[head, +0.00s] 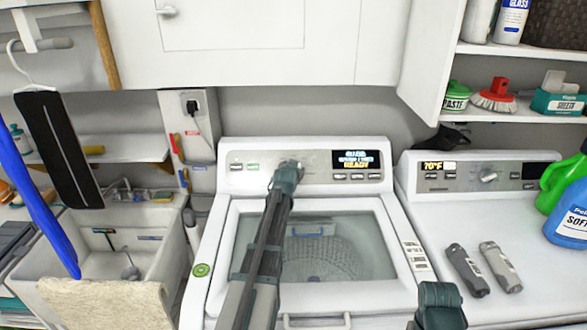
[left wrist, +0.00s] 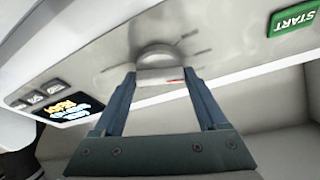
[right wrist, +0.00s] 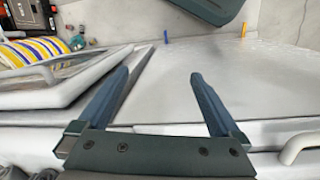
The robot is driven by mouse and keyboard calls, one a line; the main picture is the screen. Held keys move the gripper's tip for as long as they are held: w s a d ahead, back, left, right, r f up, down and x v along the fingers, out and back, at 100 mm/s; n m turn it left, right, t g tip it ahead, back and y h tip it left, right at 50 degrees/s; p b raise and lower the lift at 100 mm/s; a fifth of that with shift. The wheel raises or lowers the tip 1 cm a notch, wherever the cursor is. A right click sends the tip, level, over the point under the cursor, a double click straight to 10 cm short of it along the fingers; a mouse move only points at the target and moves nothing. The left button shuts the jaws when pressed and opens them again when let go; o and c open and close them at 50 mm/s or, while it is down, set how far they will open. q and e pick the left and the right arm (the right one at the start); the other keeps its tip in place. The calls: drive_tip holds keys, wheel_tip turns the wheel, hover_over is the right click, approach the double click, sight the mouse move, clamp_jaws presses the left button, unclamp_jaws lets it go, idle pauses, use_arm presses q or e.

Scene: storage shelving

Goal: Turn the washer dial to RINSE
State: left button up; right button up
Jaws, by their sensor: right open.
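The washer (head: 215,235) stands in the middle of the head view, with a grey control panel along its back. Its silver dial (left wrist: 158,60) has a grip bar with a red mark, and labels around it are too blurred to read. My left gripper (left wrist: 159,74) has one finger on each side of the grip bar, with the bar filling the gap. In the head view my left gripper (head: 288,166) largely hides the dial. My right gripper (right wrist: 158,76) is open and empty, away from the dial.
A lit display (head: 356,160) with buttons sits right of the dial. A green START button (left wrist: 294,20) is on the panel. A second machine (head: 430,215) stands at the right, with two grey handheld items on top. A sink (head: 150,255) is at the left.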

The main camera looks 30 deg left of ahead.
use_arm(q)
drive_tip(key=c, duration=0.5)
drive_tip(key=shift+n, duration=0.4)
drive_tip(key=shift+n+y, duration=0.3)
drive_tip(key=shift+n, duration=0.5)
drive_tip(key=o, duration=1.3)
drive_tip(key=shift+s+d, duration=0.1)
